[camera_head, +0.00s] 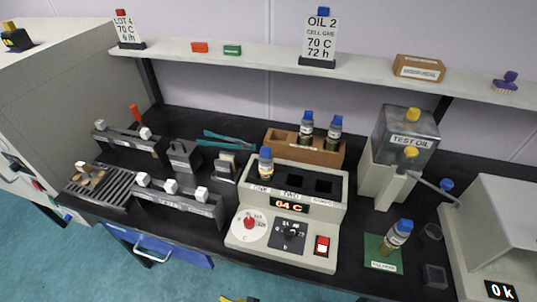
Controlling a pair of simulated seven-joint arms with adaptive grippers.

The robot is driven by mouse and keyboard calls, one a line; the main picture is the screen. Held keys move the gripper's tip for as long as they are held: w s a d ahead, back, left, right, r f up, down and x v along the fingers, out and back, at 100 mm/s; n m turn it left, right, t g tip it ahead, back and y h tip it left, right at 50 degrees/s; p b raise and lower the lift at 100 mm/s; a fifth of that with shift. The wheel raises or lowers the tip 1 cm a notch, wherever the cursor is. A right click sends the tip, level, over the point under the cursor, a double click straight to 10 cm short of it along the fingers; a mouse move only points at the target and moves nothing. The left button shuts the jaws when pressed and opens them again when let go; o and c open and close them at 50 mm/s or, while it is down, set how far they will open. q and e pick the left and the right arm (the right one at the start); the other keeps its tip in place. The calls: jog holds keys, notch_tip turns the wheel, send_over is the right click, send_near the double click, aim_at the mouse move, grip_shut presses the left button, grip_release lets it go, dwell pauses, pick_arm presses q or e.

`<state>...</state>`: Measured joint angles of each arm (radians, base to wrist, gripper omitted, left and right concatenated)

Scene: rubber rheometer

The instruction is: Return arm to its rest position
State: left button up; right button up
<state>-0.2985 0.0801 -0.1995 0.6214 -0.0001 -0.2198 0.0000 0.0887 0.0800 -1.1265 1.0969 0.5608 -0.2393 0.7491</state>
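Neither of my arms or grippers can be made out in the head view. A small yellow and dark piece (238,299) is cut off at the bottom edge; I cannot tell what it is. The heater block (240,232) stands mid-bench with a red-lit display, a dial with a red knob and a red switch. A blue-capped bottle (265,168) stands upright in its left well; the other wells look empty. A thin grey lever (437,188) slants down to the right from the yellow-knobbed tap of the test oil tank (408,128).
Two blue-capped bottles stand in a wooden rack (280,142). Another bottle (397,237) stands on a green mat (376,258) near two small clear containers. Left are several white-knobbed racks (178,203), a slatted tray (88,201) and teal tweezers (222,139). A white instrument (505,220) stands right.

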jog(key=s+d+f+n+h, duration=0.1)
jog(key=s+d+f+h, duration=0.2)
jog(key=d+f, duration=0.6)
jog(key=s+d+f+h, duration=0.2)
jog(key=d+f, duration=0.3)
jog(key=d, duration=0.8)
jog(key=s+d+f+n+g+h, duration=0.1)
jog(key=s+d+f+h, duration=0.1)
jog(key=s+d, duration=0.8)
jog(key=s+d+f+n+g+h, duration=0.1)
jog(key=s+d+f, duration=0.4)
jog(key=s+d, duration=0.5)
jog(key=shift+s+f+g+h, duration=0.2)
jog(key=shift+s+g+h, duration=0.1)
jog(key=shift+s+h, duration=0.4)
